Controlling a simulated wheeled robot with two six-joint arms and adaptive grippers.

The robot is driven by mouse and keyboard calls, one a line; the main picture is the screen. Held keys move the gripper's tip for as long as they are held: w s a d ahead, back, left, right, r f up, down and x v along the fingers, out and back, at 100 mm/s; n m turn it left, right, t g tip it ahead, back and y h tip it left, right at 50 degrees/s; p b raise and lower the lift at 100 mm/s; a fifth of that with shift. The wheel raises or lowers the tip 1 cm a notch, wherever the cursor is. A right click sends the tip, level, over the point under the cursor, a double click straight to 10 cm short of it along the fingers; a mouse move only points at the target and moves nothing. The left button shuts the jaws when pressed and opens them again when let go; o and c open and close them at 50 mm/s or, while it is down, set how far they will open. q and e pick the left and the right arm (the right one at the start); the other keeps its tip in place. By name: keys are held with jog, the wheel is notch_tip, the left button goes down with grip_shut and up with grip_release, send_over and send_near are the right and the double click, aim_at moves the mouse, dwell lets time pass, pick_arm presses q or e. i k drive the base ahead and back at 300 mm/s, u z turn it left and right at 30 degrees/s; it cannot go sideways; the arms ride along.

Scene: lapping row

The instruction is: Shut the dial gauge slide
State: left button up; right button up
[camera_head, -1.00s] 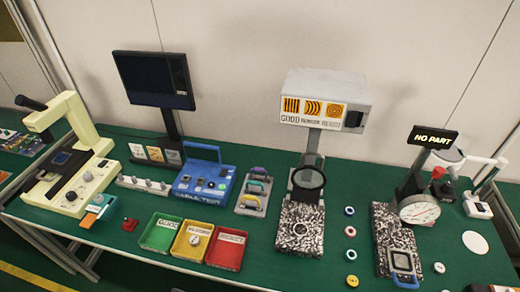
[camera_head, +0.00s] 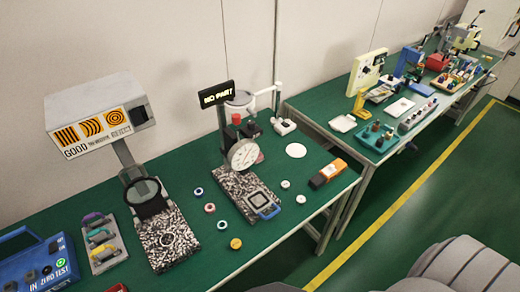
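The dial gauge (camera_head: 243,154) is a round white dial on a dark stand above a speckled granite base (camera_head: 235,188). Its slide (camera_head: 263,203) is a dark square plate with a blue handle at the base's near end. The handle reaches past the base's near edge, and the plate lies in front of the dial, not under it. The sign (camera_head: 216,95) above reads NO PART. Neither gripper is in view.
A magnifier (camera_head: 145,192) on a granite base stands left, below a grey GOOD display box (camera_head: 98,117). Several small rings lie between the bases. An orange and black tool (camera_head: 328,174) lies right. Beyond a gap stands another bench (camera_head: 345,140). Grey parts of mine show lower right.

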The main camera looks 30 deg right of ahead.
aim_at(258, 200)
jog(key=z, duration=0.65)
jog(key=k, duration=0.3)
jog(key=z, duration=0.85)
jog(key=i, duration=0.6)
jog(key=u, duration=1.05)
